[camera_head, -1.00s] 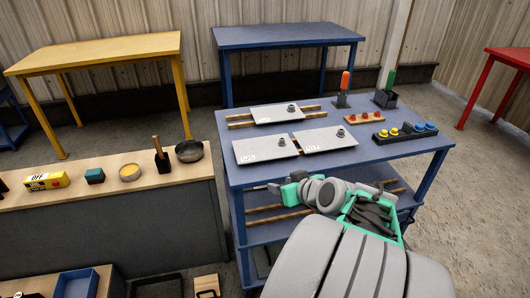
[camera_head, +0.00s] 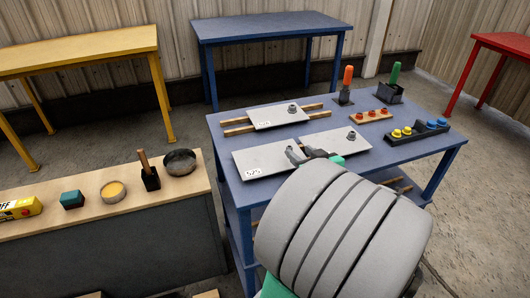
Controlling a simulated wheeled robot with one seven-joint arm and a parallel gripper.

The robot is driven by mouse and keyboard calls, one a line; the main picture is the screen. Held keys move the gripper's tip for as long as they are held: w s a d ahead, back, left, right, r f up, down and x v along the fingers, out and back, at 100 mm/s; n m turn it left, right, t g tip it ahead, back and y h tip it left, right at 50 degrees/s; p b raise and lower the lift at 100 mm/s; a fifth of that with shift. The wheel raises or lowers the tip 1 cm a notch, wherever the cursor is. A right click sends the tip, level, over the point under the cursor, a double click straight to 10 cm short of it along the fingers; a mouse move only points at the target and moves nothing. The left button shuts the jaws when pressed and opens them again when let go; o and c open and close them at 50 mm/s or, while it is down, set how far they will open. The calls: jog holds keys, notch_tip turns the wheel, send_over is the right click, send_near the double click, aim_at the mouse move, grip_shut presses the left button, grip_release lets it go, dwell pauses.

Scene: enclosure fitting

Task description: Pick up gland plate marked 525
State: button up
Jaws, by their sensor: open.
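The gland plate marked 525 (camera_head: 262,161) is a flat grey plate lying at the front left of the blue table, its white label readable at its front left corner. My gripper (camera_head: 294,154) is open at the right end of this plate, over or beside its edge. I cannot tell whether it touches the plate. My arm hides part of the front of the table. A second grey plate (camera_head: 335,143) lies just to the right, partly behind my gripper, its label hidden. A third grey plate (camera_head: 279,116) lies farther back on wooden strips, its label too small to read.
On the blue table (camera_head: 410,155), a block with red knobs (camera_head: 370,117), a black strip with yellow and blue buttons (camera_head: 420,131), an orange-handled tool (camera_head: 347,83) and a green-handled tool (camera_head: 394,78) stand to the right. A wooden-topped bench (camera_head: 150,200) with small items is at left.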

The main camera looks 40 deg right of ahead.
aim_at(289, 147)
jog(key=x, duration=0.7)
jog(key=shift+a+f, duration=0.2)
jog(key=shift+a, duration=0.2)
grip_shut()
